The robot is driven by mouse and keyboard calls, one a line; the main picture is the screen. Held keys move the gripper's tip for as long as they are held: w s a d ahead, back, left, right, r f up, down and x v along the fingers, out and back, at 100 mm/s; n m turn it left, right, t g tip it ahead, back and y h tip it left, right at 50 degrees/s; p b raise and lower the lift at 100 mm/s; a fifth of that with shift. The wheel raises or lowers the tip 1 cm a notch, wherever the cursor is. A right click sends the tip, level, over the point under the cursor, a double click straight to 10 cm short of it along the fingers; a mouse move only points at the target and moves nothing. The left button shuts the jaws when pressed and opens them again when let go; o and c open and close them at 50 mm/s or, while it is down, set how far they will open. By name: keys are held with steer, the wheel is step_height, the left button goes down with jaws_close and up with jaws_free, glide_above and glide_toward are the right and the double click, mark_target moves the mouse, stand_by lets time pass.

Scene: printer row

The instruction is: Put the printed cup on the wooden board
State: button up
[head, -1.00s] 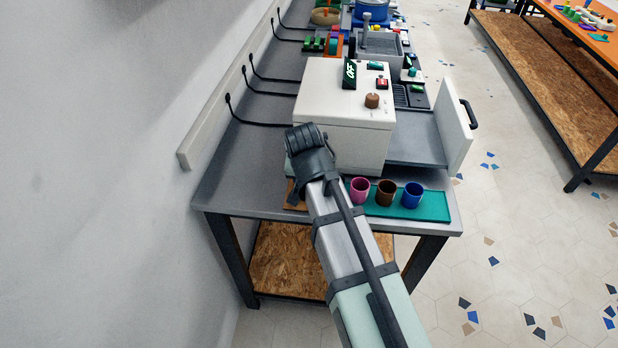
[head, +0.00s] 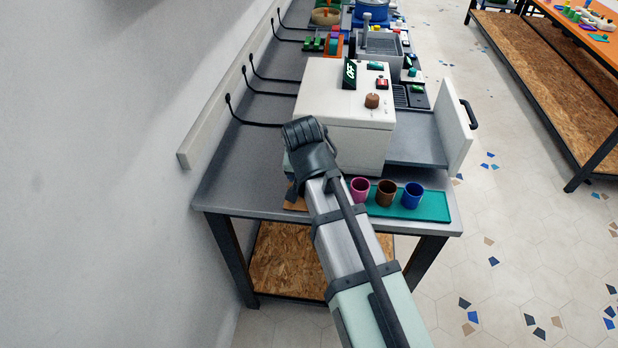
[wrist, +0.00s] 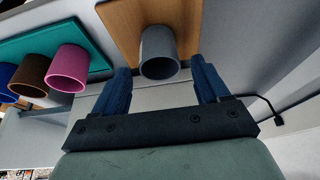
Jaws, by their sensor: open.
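A grey cup (wrist: 158,50) stands on the wooden board (wrist: 122,16) in the wrist view. My gripper (wrist: 160,68) is open, with its two blue fingers apart on either side of the near end of the cup. The fingers do not appear to press on it. In the head view a small part of the wooden board (head: 290,205) shows left of my arm. The grey cup and my fingertips are hidden there behind my arm.
A teal mat (head: 436,208) right of the board holds a pink cup (head: 360,190), a brown cup (head: 386,193) and a blue cup (head: 412,196). A white printer (head: 330,100) with an open door (head: 455,130) stands behind them. The wall is at the left.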

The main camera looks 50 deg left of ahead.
steer(key=v, duration=0.9)
steer(key=shift+r, duration=0.25)
steer(key=shift+s+d, duration=0.1)
stand_by(0.8)
